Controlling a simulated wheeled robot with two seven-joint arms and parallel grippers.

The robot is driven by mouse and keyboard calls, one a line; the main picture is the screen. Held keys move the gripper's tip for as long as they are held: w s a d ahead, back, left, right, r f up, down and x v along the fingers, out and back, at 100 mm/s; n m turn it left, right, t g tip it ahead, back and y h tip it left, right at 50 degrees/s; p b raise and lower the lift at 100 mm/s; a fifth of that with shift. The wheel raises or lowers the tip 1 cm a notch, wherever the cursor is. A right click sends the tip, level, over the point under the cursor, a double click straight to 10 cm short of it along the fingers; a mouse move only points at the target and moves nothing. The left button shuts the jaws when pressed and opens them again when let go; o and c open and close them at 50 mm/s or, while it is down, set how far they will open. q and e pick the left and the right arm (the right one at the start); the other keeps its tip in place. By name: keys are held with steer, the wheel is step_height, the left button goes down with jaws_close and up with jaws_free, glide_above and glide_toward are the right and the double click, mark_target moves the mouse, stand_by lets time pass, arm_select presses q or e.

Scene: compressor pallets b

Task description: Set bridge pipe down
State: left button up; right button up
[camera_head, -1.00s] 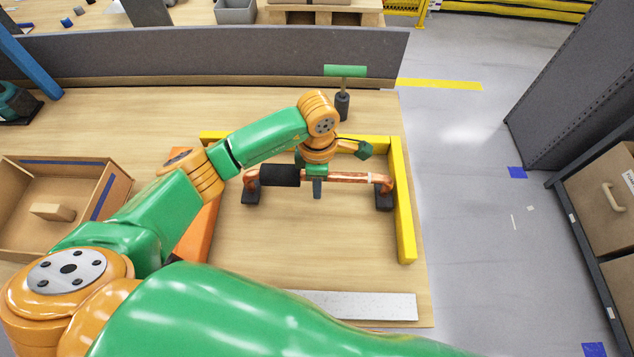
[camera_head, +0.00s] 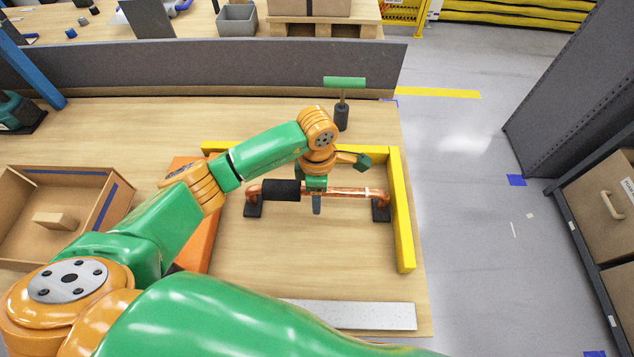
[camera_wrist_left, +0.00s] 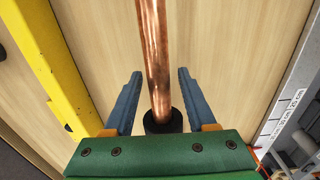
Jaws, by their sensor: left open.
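The bridge pipe is a copper pipe (camera_head: 350,191) with a black sleeve (camera_head: 281,190) on its left part and bent ends. In the head view its ends rest on two dark blocks (camera_head: 254,207) (camera_head: 381,212) on the wooden table. My left gripper (camera_head: 317,205) is over the middle of the pipe, just right of the sleeve. In the left wrist view the copper pipe (camera_wrist_left: 154,55) runs between the two spread blue-grey fingers (camera_wrist_left: 148,100), with a visible gap on each side. My right gripper is not in view; a large green arm link fills the lower foreground.
Yellow bars (camera_head: 403,215) border the back and right, and an orange bar (camera_head: 196,228) the left. A green-topped tool (camera_head: 344,83) stands behind. A cardboard box (camera_head: 85,178) is at left, and a metal strip (camera_head: 352,314) lies in front. Bare tabletop lies between.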

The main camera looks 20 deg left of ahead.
arm_select(q)
step_height(320, 180, up, 10)
steer(key=shift+f+b, duration=0.15)
steer(key=shift+b, duration=0.85)
steer(key=shift+r, duration=0.5)
